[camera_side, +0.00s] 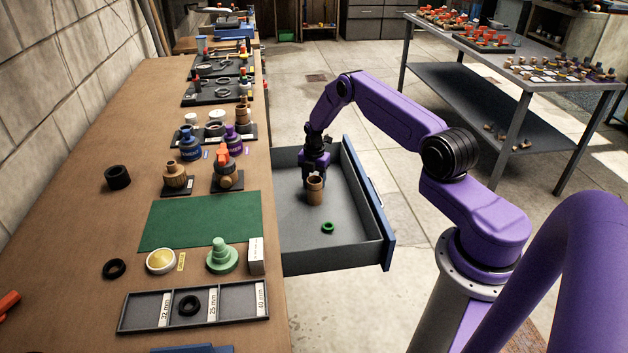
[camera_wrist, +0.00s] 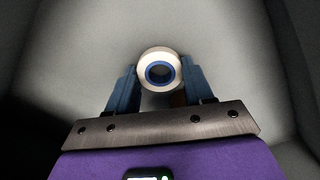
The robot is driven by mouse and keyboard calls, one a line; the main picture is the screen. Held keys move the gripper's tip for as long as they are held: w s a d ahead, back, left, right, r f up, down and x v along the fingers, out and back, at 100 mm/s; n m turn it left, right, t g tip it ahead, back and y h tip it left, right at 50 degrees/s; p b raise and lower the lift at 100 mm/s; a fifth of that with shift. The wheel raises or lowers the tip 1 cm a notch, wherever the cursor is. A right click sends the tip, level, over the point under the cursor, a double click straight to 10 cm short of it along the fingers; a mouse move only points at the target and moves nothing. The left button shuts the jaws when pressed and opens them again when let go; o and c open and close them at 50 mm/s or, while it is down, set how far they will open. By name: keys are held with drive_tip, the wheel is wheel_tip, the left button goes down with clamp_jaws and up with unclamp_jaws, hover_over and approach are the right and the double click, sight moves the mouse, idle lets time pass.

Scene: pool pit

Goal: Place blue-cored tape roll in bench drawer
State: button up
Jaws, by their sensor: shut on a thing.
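The blue-cored tape roll (camera_wrist: 144,73) is between the fingers of my gripper (camera_wrist: 155,88) in the wrist view. Its end face is a pale ring around a blue core. In the side view it shows as a brown upright cylinder (camera_side: 315,192) just under my gripper (camera_side: 314,174), which is shut on it. Both are inside the open bench drawer (camera_side: 345,250), a grey tray with a blue front. I cannot tell whether the roll touches the drawer floor. The core is not visible in the side view.
A small green ring (camera_side: 328,227) lies on the drawer floor nearer the camera. The bench (camera_side: 95,230) to the left carries fittings, a green mat (camera_side: 195,222) and a divided tray (camera_side: 150,318). A grey table (camera_side: 460,95) stands at the back right.

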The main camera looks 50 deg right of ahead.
drive_tip(key=shift+f, duration=0.1)
drive_tip(key=o, duration=1)
drive_tip(key=shift+f, duration=0.1)
